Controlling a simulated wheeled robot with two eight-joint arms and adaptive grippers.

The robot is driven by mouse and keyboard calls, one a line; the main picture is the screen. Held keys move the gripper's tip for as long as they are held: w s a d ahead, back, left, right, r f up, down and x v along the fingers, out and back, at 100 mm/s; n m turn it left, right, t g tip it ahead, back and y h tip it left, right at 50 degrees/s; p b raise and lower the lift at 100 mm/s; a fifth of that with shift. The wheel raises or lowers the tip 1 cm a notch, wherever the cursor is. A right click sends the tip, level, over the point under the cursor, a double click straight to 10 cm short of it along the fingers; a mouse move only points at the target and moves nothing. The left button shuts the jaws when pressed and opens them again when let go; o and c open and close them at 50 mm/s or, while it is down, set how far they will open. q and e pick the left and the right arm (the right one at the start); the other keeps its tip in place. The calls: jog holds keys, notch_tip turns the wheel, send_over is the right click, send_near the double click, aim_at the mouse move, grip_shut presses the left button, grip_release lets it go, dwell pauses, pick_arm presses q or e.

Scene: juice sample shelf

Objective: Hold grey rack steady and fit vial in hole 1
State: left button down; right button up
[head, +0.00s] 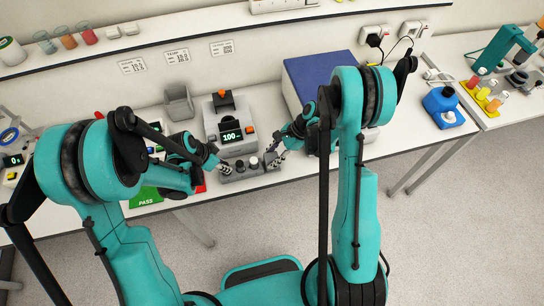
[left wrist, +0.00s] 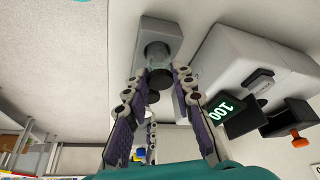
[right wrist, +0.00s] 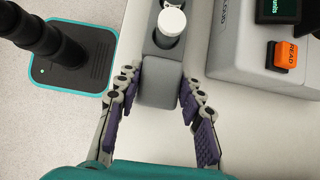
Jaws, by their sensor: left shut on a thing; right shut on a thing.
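The grey rack (head: 240,175) stands on the bench in front of the grey reader. In the right wrist view its plain end (right wrist: 158,85) lies between the fingers of my right gripper (right wrist: 159,78), which is shut on it. In the head view my right gripper (head: 273,160) is at the rack's right end. My left gripper (left wrist: 161,72) is shut on a clear vial (left wrist: 157,52) over the rack's other end (left wrist: 160,28). A dark round part shows between its fingers. Whether the vial's base is inside a hole is hidden. A white-capped vial (right wrist: 171,22) stands in the rack.
The grey reader (head: 229,118) showing 100 is close behind the rack; its orange READ button (right wrist: 286,54) shows in the right wrist view. A blue-topped box (head: 318,75) is at the right. A grey bin (head: 179,103) and green PASS mat (head: 146,197) are at the left.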

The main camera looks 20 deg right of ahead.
pick_arm(q)
jog(key=shift+f, duration=0.35)
dwell(0.3)
jog(key=c, duration=1.2)
grip_release()
jog(key=v, duration=1.2)
